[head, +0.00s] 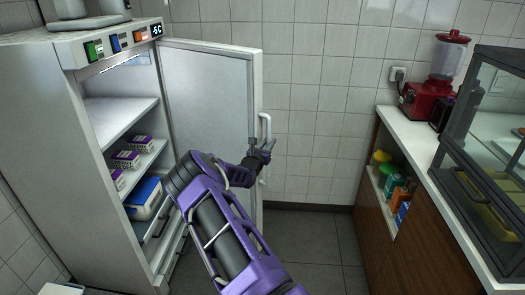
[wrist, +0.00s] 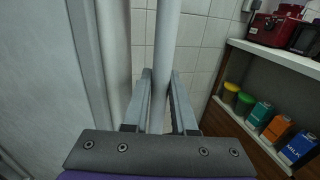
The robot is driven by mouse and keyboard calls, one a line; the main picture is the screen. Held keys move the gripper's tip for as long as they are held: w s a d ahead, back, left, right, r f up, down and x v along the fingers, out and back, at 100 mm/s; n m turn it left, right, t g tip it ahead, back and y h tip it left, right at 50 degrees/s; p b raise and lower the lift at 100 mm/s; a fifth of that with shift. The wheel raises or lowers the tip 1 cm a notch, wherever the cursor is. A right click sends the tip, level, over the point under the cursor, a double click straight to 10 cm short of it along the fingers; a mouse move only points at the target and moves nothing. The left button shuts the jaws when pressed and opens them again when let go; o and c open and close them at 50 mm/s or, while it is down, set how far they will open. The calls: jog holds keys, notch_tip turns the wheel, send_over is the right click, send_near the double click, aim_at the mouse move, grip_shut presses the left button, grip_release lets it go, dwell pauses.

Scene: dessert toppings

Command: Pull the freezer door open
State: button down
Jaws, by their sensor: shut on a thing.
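The white freezer (head: 65,130) stands at the left in the head view. Its door (head: 205,100) is hinged on the right side and stands wide open, showing the shelves inside. A vertical white bar handle (head: 265,130) runs along the door's free edge. My gripper (head: 262,148) is at this handle. In the wrist view, the handle bar (wrist: 164,70) passes between the two fingers of my gripper (wrist: 160,105), which are shut on it. The door's edge (wrist: 114,60) shows just left of the bar.
Inside the freezer are small purple-and-white boxes (head: 126,160) and a blue-and-white box (head: 145,196). A counter (head: 410,130) with a red blender (head: 432,90) and a glass case (head: 490,140) stands at the right. The tiled floor (head: 315,235) between is clear.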

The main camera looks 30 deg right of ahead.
jog(key=shift+w+d, duration=0.35)
jog(key=shift+d, duration=0.55)
jog(key=c, duration=1)
grip_release()
jog(key=p+v, duration=0.1)
jog(key=v, duration=1.6)
jog(key=shift+a, duration=0.2)
jog(key=shift+s, duration=0.1)
